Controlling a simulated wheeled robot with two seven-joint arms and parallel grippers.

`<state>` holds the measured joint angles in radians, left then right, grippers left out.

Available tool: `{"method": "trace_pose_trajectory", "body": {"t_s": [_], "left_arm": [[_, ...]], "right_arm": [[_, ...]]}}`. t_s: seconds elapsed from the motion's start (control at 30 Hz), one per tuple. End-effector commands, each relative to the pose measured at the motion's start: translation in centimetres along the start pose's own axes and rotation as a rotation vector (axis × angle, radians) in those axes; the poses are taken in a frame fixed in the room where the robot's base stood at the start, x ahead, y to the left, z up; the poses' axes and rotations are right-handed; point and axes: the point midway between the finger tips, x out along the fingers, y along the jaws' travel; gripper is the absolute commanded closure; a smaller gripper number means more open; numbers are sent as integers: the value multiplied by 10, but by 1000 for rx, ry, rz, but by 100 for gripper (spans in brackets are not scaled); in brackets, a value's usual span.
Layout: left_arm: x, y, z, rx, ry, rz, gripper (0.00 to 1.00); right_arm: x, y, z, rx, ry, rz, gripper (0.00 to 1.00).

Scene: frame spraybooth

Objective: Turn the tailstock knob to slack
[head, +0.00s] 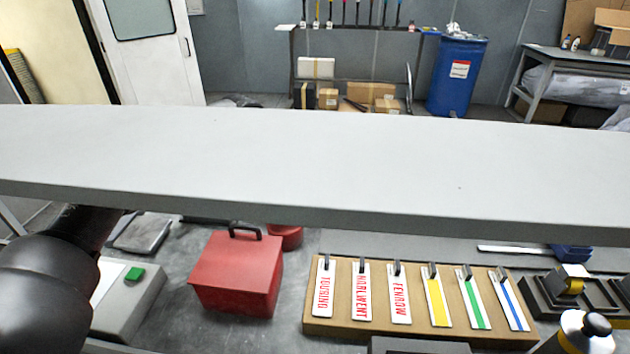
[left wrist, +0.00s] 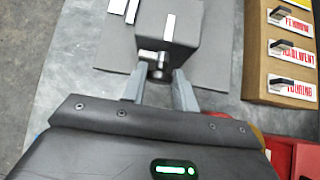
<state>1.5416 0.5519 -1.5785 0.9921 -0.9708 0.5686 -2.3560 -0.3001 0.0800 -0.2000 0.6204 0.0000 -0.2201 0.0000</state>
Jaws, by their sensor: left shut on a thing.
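The tailstock appears in the left wrist view as a dark grey block (left wrist: 180,30) with a white stripe on its face, on a grey plate. Its small dark knob (left wrist: 157,72) with a pale mark projects toward me. My left gripper (left wrist: 158,78) is shut on the knob, one finger on each side. How far the knob is turned cannot be told. In the head view my left arm enters at the left edge, and its gripper is hidden. I cannot make out the tailstock in the head view. My right gripper is in neither view.
A wide grey beam (head: 320,160) crosses the head view and hides much behind it. Below are a red toolbox (head: 236,275), a control box with a green button (head: 134,273), and a brown board (head: 420,335) with several hanging tags. A blue drum (head: 457,85) stands behind.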

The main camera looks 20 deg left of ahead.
Motion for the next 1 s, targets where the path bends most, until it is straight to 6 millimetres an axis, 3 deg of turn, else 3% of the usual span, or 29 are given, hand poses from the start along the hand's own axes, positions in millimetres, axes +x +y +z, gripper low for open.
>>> {"method": "trace_pose_trajectory", "body": {"t_s": [0.37,0.73,1.0], "left_arm": [[2,4,-1,-163,8,-162,94],[5,7,-5,-321,1,-322,94],[4,8,-4,-382,-1,-383,94]], "right_arm": [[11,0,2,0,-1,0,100],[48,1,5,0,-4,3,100],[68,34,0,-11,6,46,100]]}}
